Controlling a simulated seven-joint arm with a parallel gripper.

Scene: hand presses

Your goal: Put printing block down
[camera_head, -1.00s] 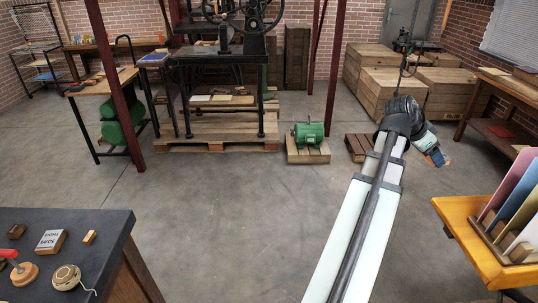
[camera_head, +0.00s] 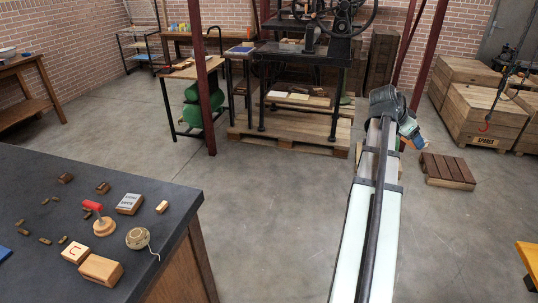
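My gripper (camera_head: 419,141) is at the far end of my outstretched arm, over the floor in front of the press. It points down and to the right. It is small and partly turned away, so I cannot tell whether its fingers are open or shut, or clearly see a block in them. On the dark worktop (camera_head: 35,185) at the lower left lie a grey-topped block with lettering (camera_head: 130,204), a wooden block with a red mark (camera_head: 76,252) and a plain wooden block (camera_head: 100,269). My gripper is far from all of them.
A red-handled stamp (camera_head: 104,226), a round spool with string (camera_head: 138,238) and several small wooden pieces also lie on the worktop. The iron press (camera_head: 318,50) stands on a pallet behind. A low slatted pallet (camera_head: 447,170) and crates (camera_head: 480,105) are at right. The middle floor is clear.

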